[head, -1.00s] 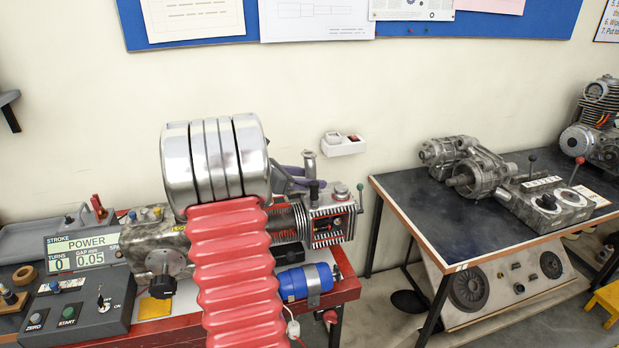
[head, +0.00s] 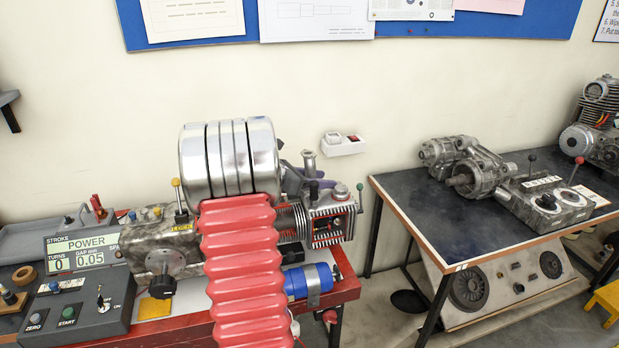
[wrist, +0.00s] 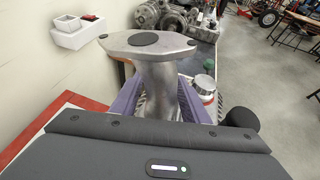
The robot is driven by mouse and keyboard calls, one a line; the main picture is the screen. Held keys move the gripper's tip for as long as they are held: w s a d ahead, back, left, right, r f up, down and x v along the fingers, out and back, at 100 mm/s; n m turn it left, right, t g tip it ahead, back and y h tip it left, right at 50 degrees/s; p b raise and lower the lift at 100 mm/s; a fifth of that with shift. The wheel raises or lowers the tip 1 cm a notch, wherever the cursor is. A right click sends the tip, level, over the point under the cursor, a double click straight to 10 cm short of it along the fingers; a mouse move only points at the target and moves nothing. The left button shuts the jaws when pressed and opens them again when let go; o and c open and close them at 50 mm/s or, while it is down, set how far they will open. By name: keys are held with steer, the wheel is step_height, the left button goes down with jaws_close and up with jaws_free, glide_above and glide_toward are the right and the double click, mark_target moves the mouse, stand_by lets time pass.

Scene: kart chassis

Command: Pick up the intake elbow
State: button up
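The intake elbow (wrist: 158,88) is a grey metal pipe with a flat oval flange on top. In the head view the intake elbow (head: 308,166) stands upright at the engine's (head: 328,218) rear, beside the finned cylinder. My gripper (wrist: 157,92) has its purple fingers on either side of the elbow's neck, below the flange. The fingers are spread apart; whether they touch the neck is hard to tell. My silver and red arm hides most of the gripper in the head view, where only some purple shows by the elbow.
A green-knobbed lever (head: 360,188) and a blue cylinder (head: 308,281) are close to the engine. The wall has a white switch box (head: 344,144). A control panel (head: 75,315) sits at the left. A dark table (head: 420,190) with engine parts stands at the right, across a gap.

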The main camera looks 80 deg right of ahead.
jaws_close()
steer(key=shift+r, duration=0.1)
stand_by(0.4)
step_height(320, 180, up, 10)
stand_by(0.6)
stand_by(0.4)
